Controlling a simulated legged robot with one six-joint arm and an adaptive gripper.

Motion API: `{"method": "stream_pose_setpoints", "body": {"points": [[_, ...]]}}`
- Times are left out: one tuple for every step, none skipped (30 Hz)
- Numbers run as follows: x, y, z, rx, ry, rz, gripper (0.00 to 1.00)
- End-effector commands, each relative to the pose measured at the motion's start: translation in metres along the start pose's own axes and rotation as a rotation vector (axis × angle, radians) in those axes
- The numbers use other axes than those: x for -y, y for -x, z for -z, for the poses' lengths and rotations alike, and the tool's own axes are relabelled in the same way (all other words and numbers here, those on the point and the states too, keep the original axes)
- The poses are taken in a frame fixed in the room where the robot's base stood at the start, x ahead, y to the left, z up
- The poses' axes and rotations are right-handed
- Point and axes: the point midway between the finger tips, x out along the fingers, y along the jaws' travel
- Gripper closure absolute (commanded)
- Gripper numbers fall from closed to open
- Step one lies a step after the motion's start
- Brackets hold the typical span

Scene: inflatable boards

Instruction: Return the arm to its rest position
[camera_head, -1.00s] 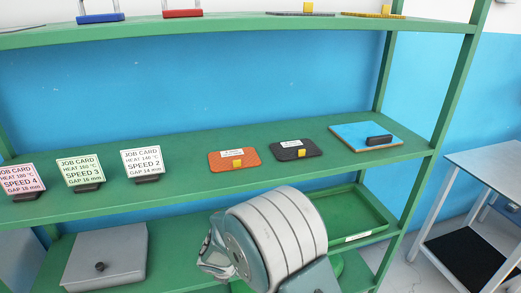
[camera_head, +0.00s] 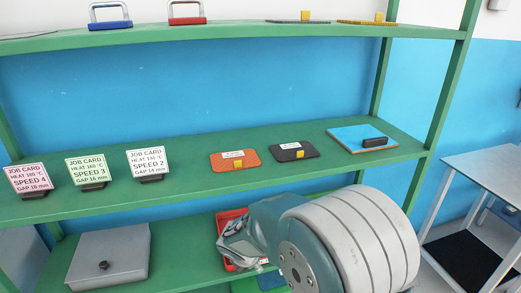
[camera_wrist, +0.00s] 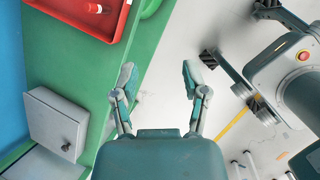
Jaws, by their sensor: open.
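My gripper (camera_wrist: 158,78) shows in the wrist view with its two fingers spread apart and nothing between them. Pale floor shows between and beyond the fingers, and the green shelf edge is to their left. In the head view my arm (camera_head: 345,245) fills the lower middle and right, in front of the lower shelf. It hides part of that shelf, and the fingers cannot be made out clearly there.
A green rack (camera_head: 200,184) holds job cards (camera_head: 148,161), an orange board (camera_head: 235,160), a dark board (camera_head: 294,151) and a blue board (camera_head: 357,135). Below are a grey box (camera_head: 110,255) and a red tray (camera_wrist: 113,25). A metal table (camera_head: 490,168) stands right.

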Motion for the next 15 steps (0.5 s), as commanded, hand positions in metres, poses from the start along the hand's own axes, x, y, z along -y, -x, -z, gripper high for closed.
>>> {"method": "stream_pose_setpoints", "body": {"points": [[0.005,0.013,-0.012,0.005,-0.076,-0.003,0.42],[0.009,0.02,-0.019,0.007,-0.131,-0.004,0.42],[0.015,0.031,-0.028,0.009,-0.209,-0.004,0.42],[0.021,0.04,-0.036,0.01,-0.274,-0.004,0.42],[0.027,0.049,-0.043,0.011,-0.341,-0.004,0.42],[0.036,0.06,-0.052,0.012,-0.432,-0.004,0.42],[0.043,0.069,-0.058,0.012,-0.502,-0.004,0.42],[0.049,0.078,-0.064,0.011,-0.57,-0.005,0.42],[0.059,0.089,-0.071,0.01,-0.66,-0.005,0.42],[0.066,0.097,-0.076,0.008,-0.727,-0.006,0.42],[0.073,0.105,-0.081,0.007,-0.794,-0.007,0.42],[0.083,0.116,-0.086,0.004,-0.882,-0.007,0.42],[0.091,0.124,-0.089,0.001,-0.949,-0.009,0.42],[0.098,0.131,-0.091,-0.003,-1.015,-0.009,0.42],[0.108,0.141,-0.095,-0.008,-1.102,-0.011,0.42]]}}
